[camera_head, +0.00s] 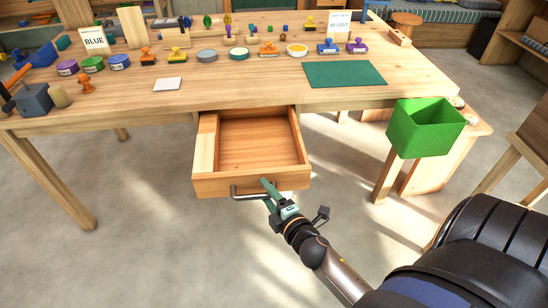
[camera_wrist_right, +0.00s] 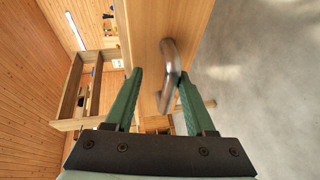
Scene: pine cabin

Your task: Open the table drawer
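The table drawer (camera_head: 258,183) is pulled out from under the wooden table (camera_head: 440,84), and its bare inside shows empty. A curved metal handle (camera_head: 234,192) is on its front. My right gripper (camera_head: 268,188) is at the right end of this handle. In the right wrist view, the green fingers of my right gripper (camera_wrist_right: 160,76) stand apart. The metal handle (camera_wrist_right: 167,75) lies between them, close to the right finger; whether they touch is unclear. My left gripper is not in view.
A green bin (camera_head: 425,140) hangs by the table's right end. Stamps, round tins, a green mat (camera_head: 345,74) and a white card (camera_head: 168,84) lie on the tabletop. The floor in front of the drawer is clear apart from my right arm.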

